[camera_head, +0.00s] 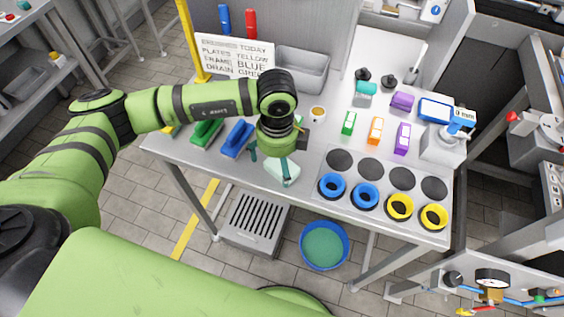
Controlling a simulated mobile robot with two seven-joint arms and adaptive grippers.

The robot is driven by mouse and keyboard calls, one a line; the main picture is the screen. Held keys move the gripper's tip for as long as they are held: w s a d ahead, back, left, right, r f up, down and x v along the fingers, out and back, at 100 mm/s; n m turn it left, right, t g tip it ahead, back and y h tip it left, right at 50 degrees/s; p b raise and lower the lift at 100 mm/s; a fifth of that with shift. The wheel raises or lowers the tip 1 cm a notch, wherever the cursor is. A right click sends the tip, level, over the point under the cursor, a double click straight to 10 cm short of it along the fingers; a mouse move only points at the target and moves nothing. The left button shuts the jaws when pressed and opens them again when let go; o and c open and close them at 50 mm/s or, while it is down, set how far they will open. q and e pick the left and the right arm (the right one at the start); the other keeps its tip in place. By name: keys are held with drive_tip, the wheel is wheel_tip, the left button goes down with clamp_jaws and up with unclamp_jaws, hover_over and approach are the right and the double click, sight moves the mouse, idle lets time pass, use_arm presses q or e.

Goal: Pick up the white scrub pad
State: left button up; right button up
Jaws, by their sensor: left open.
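The white scrub pad (277,174) is a pale, slightly mint-tinted block near the front edge of the steel table (230,172). My left gripper (270,166) points down over it with its fingers spread. One finger shows left of the pad and the other in front of its middle. Part of the pad is hidden behind the gripper. I cannot tell whether the fingers touch it. My right gripper is not in view.
Green (206,132) and blue (237,139) brushes lie to the left. A panel with blue (331,187) and yellow (400,207) rings is close on the right. Small green, orange and purple items stand behind it. A grey tub (301,75) and a sign (234,57) are at the back.

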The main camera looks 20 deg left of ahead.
sight(279, 167)
use_arm(q)
wheel_tip(279, 167, down, 3)
drive_tip(key=shift+w+f+p, duration=0.1)
drive_tip(key=shift+f+p, duration=0.05)
drive_tip(key=shift+p, duration=0.15)
drive_tip(key=c, duration=1)
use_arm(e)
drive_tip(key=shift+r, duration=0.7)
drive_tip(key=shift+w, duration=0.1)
use_arm(q)
drive_tip(key=shift+c, duration=0.2)
drive_tip(key=shift+r+b, duration=0.4)
drive_tip(key=shift+r, duration=0.25)
wheel_tip(279, 167, up, 3)
drive_tip(key=shift+f+b, duration=0.2)
drive_tip(key=shift+b, duration=0.5)
drive_tip(key=s+d+r+b, duration=0.3)
drive_tip(key=d+r, duration=0.4)
drive_tip(key=d, duration=0.4)
drive_tip(key=shift+s+r+b, duration=0.15)
drive_tip(key=shift+s+b, duration=0.15)
drive_tip(key=shift+s, duration=0.25)
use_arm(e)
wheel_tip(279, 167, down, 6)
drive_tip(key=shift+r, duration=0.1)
